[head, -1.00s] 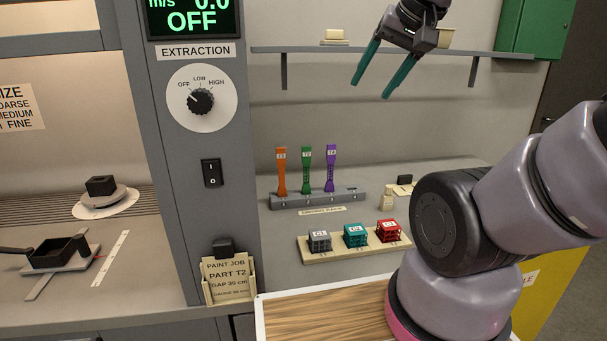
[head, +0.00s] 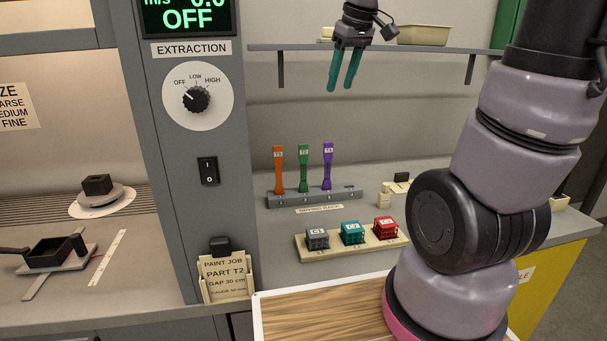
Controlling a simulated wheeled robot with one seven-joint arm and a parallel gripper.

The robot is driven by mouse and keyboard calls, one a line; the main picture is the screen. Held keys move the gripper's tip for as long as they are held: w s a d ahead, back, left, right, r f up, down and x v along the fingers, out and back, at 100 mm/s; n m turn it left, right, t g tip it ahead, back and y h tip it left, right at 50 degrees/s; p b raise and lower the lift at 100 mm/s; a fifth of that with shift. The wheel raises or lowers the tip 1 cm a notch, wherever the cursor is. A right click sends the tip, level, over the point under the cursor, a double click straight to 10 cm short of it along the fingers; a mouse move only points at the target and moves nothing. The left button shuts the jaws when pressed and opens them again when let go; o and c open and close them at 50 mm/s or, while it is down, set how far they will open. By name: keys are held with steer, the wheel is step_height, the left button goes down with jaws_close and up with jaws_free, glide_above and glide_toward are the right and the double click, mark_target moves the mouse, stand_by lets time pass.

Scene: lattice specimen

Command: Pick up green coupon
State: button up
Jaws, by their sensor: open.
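The green coupon (head: 304,168) stands upright in the grey drying rack (head: 350,194) on the bench, in the head view. It sits between an orange coupon (head: 279,170) on its left and a purple coupon (head: 328,167) on its right. Each has a small white label near its top. My gripper (head: 341,89) is open and empty, with its teal fingers pointing down. It is well above the rack, up and to the right of the green coupon, in front of the wall shelf.
A wall shelf (head: 270,47) with a cream tray (head: 423,35) is beside my gripper. A cream holder (head: 388,243) with grey, teal and red lattice cubes stands in front of the rack. The extraction panel (head: 148,100) stands at left.

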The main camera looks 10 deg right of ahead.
steer(key=w+a+f+n+g, duration=0.2)
steer(key=w+f+n, duration=0.45)
steer(key=w, duration=0.35)
steer(key=n+g+h, duration=0.1)
steer(key=n+g, duration=0.1)
steer(key=n, duration=0.5)
glide_toward(307, 150)
step_height(307, 150, down, 5)
step_height(307, 150, down, 5)
steer(key=shift+f, duration=0.1)
steer(key=shift+w+a+f, duration=0.1)
steer(key=shift+w+f, duration=0.05)
steer(key=shift+f, duration=1.35)
steer(key=shift+w+a+f, duration=0.1)
steer(key=shift+w+f, duration=0.05)
steer(key=shift+f, duration=1.35)
jaws_close()
